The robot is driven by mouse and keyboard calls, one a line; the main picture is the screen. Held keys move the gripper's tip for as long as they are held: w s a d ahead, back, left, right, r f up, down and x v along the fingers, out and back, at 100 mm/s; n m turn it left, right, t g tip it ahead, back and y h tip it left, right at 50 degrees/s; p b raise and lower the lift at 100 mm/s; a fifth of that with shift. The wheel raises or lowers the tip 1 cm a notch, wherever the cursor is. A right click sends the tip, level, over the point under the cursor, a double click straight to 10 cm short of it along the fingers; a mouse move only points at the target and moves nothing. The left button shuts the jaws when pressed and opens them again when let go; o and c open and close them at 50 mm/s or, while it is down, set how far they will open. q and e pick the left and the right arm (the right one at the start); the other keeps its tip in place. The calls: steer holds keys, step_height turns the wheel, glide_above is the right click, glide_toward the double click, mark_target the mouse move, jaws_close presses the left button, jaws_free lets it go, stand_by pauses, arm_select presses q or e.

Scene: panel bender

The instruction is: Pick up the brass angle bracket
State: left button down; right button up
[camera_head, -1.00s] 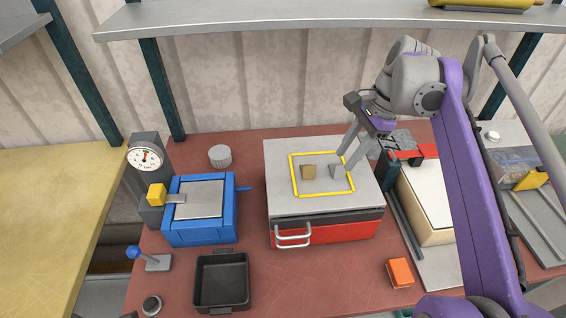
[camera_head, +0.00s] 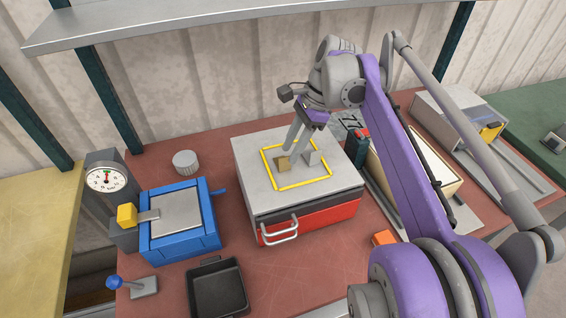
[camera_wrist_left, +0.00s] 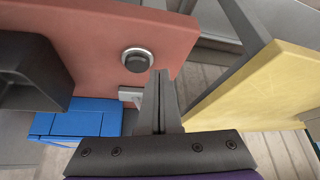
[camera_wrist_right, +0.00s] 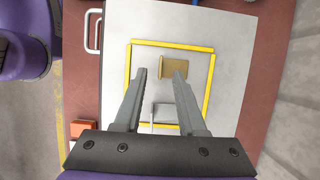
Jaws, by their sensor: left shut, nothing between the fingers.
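The brass angle bracket (camera_head: 283,163) stands inside a yellow square outline (camera_head: 301,186) on the grey top of a red box. My right gripper (camera_head: 289,151) is right above it, fingers pointing down. In the right wrist view the right gripper (camera_wrist_right: 159,74) is open with nothing held. The brass bracket (camera_wrist_right: 174,69) shows just beyond and between its fingertips, nearer the right finger. I cannot tell whether they touch. My left gripper (camera_wrist_left: 160,75) is shut and empty; it shows only in the left wrist view, over the bench's edge.
A similar grey bracket (camera_head: 311,157) stands in the same outline, right of the brass one. The red box (camera_head: 320,218) has a front handle (camera_head: 279,232). A blue machine (camera_head: 180,245), a black tray (camera_head: 217,290) and an orange block (camera_head: 383,238) are nearby.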

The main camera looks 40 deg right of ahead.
mark_target(285, 159)
steer(key=x, duration=0.4)
steer(key=shift+w+a+r, duration=0.1)
steer(key=shift+a+r, duration=0.05)
steer(key=shift+a, duration=0.05)
jaws_close()
stand_by(1.2)
